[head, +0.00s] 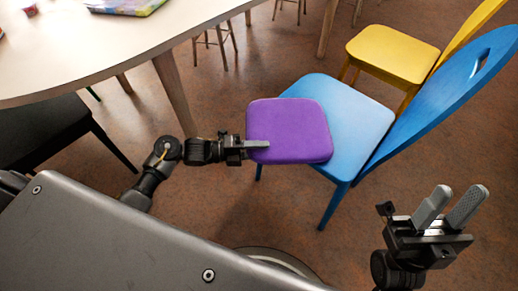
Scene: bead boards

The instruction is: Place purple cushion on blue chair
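The purple cushion (292,125) is held by its left edge in my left gripper (257,144), which is shut on it. The cushion appears in front of the left part of the blue chair's (352,118) seat and hides some of it. I cannot tell whether it touches the seat. The blue chair stands upright with its backrest to the right. My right gripper (449,208) is at the lower right, open and empty, in front of the blue chair, with its fingers pointing up.
A yellow chair (392,52) stands just behind the blue chair. A pale rounded table (75,50) with a colourful item (125,5) fills the upper left. A black chair (45,132) is at the left, under the table's edge.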

